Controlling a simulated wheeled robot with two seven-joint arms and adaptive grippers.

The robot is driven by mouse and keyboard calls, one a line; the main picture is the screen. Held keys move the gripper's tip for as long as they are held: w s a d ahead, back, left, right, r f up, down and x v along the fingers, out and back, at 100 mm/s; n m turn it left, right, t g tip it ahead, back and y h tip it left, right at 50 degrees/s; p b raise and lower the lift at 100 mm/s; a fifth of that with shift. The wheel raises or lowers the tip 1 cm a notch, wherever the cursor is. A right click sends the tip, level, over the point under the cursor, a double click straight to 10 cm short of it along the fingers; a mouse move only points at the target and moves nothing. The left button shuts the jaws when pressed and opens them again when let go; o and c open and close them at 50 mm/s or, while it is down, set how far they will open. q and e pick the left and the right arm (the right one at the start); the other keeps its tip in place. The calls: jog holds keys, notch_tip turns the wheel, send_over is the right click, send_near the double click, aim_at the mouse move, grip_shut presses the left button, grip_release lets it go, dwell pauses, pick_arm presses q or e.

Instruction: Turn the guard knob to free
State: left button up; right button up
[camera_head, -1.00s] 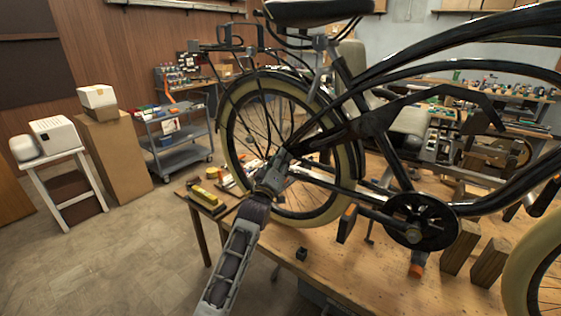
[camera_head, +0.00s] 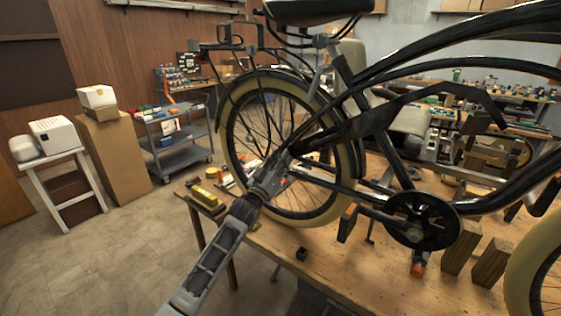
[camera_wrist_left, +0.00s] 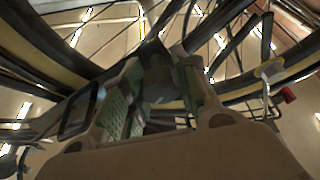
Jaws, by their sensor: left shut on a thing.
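My left gripper (camera_head: 284,161) is at the rear wheel's hub area, in front of the spokes. In the left wrist view its two green-padded fingers (camera_wrist_left: 157,100) are shut on a small grey thing (camera_wrist_left: 158,75) between them, probably the guard knob. The fingers hide most of it, and I cannot tell its turn position. In the head view the gripper hides the knob. My right gripper is in neither view.
Spokes and frame tubes crowd close around my left gripper. Open floor (camera_head: 130,245) lies to the left.

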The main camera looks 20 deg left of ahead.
pick_arm(q)
jog(key=m+h, duration=0.2)
jog(key=m, duration=0.2)
jog(key=shift+a+m+g, duration=0.1)
jog(key=shift+m+g, duration=0.3)
jog(key=m+g+h, duration=0.1)
jog(key=m+h, duration=0.1)
jog(key=m, duration=0.2)
jog(key=shift+m+h+p, duration=0.3)
jog(key=shift+p, duration=0.05)
jog(key=m+g+h, duration=0.1)
jog(key=m, duration=0.2)
jog(key=shift+m+p, duration=0.35)
jog(key=shift+m, duration=0.05)
jog(key=shift+m+g+h+p, duration=0.65)
jog(key=shift+m+g, duration=0.25)
jog(key=shift+m, duration=1.1)
jog(key=o, duration=1)
jog(key=shift+o, duration=0.2)
jog(key=shift+s, duration=0.1)
